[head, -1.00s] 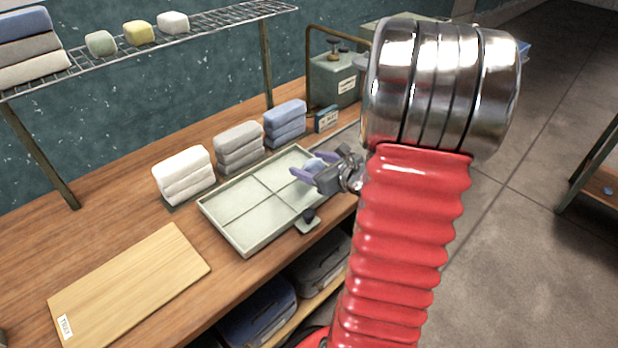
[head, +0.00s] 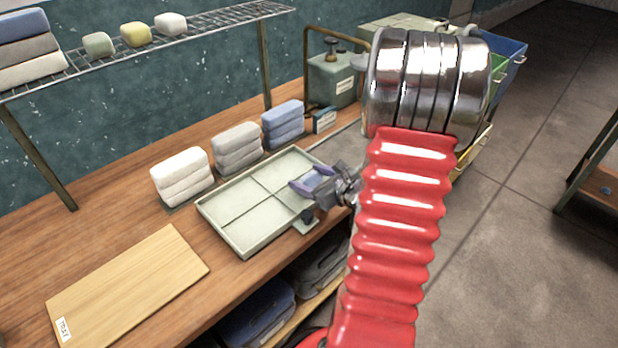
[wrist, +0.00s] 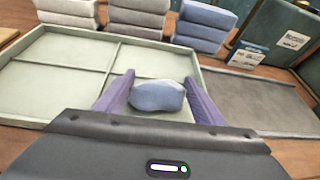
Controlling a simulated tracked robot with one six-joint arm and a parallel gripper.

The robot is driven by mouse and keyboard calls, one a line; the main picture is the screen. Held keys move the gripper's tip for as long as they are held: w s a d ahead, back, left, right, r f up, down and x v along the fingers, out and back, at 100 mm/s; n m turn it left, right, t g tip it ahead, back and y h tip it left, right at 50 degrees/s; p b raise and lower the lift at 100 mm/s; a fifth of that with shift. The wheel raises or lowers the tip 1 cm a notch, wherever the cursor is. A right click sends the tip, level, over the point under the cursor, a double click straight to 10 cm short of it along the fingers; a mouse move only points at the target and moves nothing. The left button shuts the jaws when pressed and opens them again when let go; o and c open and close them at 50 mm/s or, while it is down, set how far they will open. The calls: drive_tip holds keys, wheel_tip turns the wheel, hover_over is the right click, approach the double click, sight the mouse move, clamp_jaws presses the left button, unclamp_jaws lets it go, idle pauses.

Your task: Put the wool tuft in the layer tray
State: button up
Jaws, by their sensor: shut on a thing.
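The wool tuft, a rounded pale blue lump (wrist: 157,95), is between the two purple fingers of my gripper (wrist: 160,92) in the wrist view. My gripper (head: 312,180) is shut on it. In the head view the fingers are over the right end of the layer tray. The layer tray is a shallow pale green tray with low walls and cross dividers (head: 246,252); it also shows in the wrist view (wrist: 50,122). The tuft appears above the tray's near right part; its exact height is unclear. My arm hides part of the bench to the right.
White (head: 181,177), grey (head: 238,148) and blue (head: 283,125) folded stacks stand behind the tray. A green canister (head: 332,78) and a small sign (head: 325,121) stand at the back right. A wooden board (head: 128,285) lies front left. A wire shelf (head: 225,18) hangs above.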

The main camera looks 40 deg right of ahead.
drive_tip(key=o, duration=1.1)
drive_tip(key=shift+s, duration=0.1)
drive_tip(key=v, duration=1.1)
drive_tip(key=shift+s+r, duration=0.15)
drive_tip(key=shift+s, duration=0.25)
